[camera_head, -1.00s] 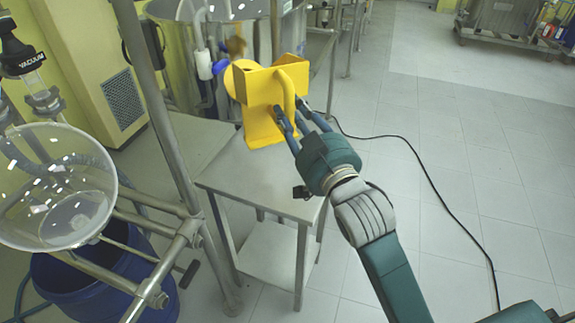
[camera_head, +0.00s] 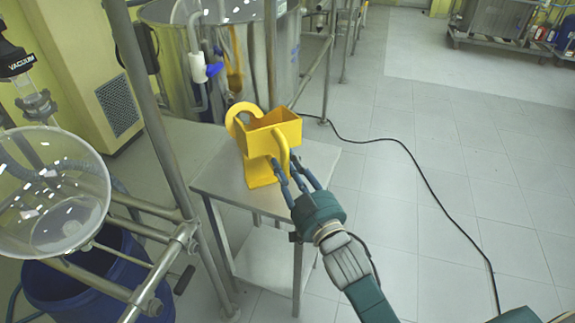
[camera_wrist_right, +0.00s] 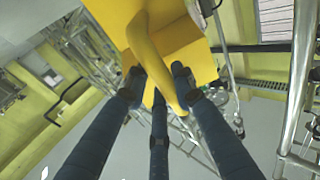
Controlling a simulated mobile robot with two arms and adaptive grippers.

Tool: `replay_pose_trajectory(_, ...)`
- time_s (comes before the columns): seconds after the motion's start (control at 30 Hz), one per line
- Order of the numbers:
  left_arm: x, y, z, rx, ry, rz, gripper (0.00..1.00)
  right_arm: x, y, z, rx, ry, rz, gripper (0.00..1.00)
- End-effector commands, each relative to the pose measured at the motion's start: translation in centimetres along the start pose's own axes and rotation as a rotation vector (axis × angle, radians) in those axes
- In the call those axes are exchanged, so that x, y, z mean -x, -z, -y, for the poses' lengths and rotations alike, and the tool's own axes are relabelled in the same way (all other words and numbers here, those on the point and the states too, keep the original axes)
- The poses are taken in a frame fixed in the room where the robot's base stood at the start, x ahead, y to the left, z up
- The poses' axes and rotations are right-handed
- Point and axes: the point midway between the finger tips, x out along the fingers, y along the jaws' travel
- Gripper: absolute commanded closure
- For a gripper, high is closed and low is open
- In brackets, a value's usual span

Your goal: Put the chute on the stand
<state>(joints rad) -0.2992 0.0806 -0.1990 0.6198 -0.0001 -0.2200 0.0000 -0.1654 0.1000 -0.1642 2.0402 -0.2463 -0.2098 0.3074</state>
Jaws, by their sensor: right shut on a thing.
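The yellow chute (camera_head: 258,145) is a boxy hopper with an open top, a ring at its left and a curved handle (camera_head: 284,152). It is upright over the top of the small steel stand (camera_head: 225,190). Its foot appears at the tabletop; I cannot tell if it touches. My right gripper (camera_head: 288,172) is shut on the handle from the front right. In the right wrist view the blue fingers (camera_wrist_right: 155,82) are around the yellow handle (camera_wrist_right: 163,62), with the chute body (camera_wrist_right: 182,40) behind it. My left gripper is not in view.
A metal frame with a glass vessel (camera_head: 50,200) and a blue drum (camera_head: 95,275) stand at the left. A large steel tank (camera_head: 235,50) is behind the stand.

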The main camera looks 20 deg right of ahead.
Motion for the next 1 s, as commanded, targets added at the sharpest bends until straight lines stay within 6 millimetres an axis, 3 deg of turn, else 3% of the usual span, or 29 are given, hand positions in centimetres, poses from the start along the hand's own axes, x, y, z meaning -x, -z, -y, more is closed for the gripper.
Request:
replay_pose_trajectory(0.07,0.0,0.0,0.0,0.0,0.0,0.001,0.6,0.0,0.2,0.0,0.0,0.0,-0.003,1.0)
replay_pose_trajectory(0.1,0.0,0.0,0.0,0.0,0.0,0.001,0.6,0.0,-0.1,0.0,0.0,0.0,0.004,0.69)
replay_pose_trajectory(0.17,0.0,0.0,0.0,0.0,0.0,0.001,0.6,0.0,-0.1,0.0,-0.001,0.0,0.004,0.57)
replay_pose_trajectory(0.57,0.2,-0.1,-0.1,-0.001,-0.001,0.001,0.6,0.7,-0.1,0.0,-0.001,0.0,0.004,0.56)
replay_pose_trajectory(1.0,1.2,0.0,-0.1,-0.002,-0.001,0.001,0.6,9.3,-0.1,0.0,-0.002,-0.001,0.007,0.56)
